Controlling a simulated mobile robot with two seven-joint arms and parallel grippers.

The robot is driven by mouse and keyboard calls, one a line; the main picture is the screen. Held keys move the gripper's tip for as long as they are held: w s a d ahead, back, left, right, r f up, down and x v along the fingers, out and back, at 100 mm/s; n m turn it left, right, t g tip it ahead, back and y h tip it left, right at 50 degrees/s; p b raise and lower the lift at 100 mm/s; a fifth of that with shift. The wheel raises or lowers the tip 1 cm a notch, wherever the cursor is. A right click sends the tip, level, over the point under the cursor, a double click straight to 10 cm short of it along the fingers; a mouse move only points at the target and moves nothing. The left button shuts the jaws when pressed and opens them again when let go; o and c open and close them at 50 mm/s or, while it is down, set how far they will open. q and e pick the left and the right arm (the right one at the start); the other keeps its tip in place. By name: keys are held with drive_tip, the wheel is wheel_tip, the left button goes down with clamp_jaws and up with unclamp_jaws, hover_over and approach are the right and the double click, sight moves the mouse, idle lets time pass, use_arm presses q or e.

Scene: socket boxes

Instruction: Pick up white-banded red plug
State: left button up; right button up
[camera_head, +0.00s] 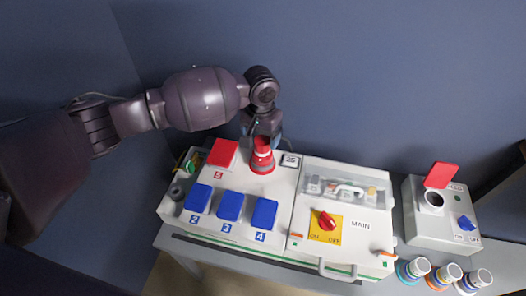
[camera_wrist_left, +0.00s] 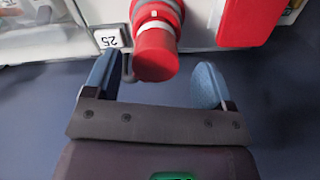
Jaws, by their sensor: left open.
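The white-banded red plug (camera_head: 262,158) stands on the white socket box (camera_head: 284,198), near its back edge, right of a raised red cover. My left gripper (camera_head: 264,138) is just behind the plug, coming in from the back. In the left wrist view the plug (camera_wrist_left: 155,50) lies between the two blue fingertips of the gripper (camera_wrist_left: 155,80), with a gap visible on both sides. The gripper is open and holds nothing. My right gripper is not in view.
Blue covers (camera_head: 231,206) line the box front. The MAIN panel with a red switch (camera_head: 327,221) is to the right. A grey box with an open red lid (camera_head: 439,175) stands further right, beside several banded plugs (camera_head: 446,275). A red cover (camera_wrist_left: 246,22) is close to one finger.

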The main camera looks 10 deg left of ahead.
sight(262, 152)
use_arm(q)
drive_tip(key=f+b, duration=0.1)
drive_tip(key=f, duration=0.4)
drive_tip(key=shift+d+b, duration=0.2)
drive_tip(key=shift+b, duration=0.15)
drive_tip(key=shift+w+r, duration=0.1)
drive_tip(key=shift+r, duration=0.05)
drive_tip(key=shift+c, duration=0.4)
drive_tip(key=c, duration=0.9)
